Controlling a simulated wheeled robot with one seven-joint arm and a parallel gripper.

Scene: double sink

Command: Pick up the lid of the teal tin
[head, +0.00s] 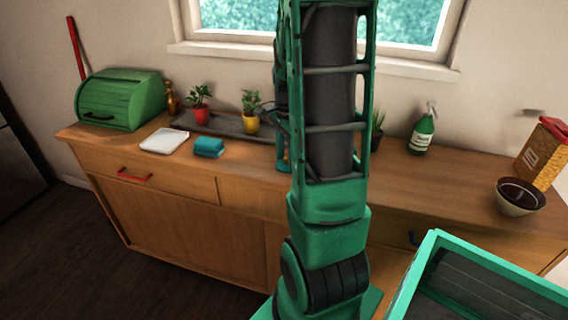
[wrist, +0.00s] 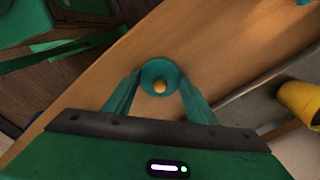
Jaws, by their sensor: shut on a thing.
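The round teal lid (wrist: 160,68) with a small yellow knob shows in the wrist view, over the wooden counter. My gripper (wrist: 160,80) is shut on it, with one finger at the lid's left edge and one at its right edge. The tin's body is hidden beneath the lid, so I cannot tell whether the lid still rests on it. In the head view my arm hides the lid, and my gripper cannot be made out clearly.
The wooden counter (head: 455,192) carries a white tray (head: 164,141), a folded teal thing (head: 208,147), a green bread box (head: 120,98), a red pot (head: 200,117) and a yellow pot (head: 251,124). A spray bottle (head: 422,134), a bowl (head: 520,198) and a box (head: 542,153) stand right.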

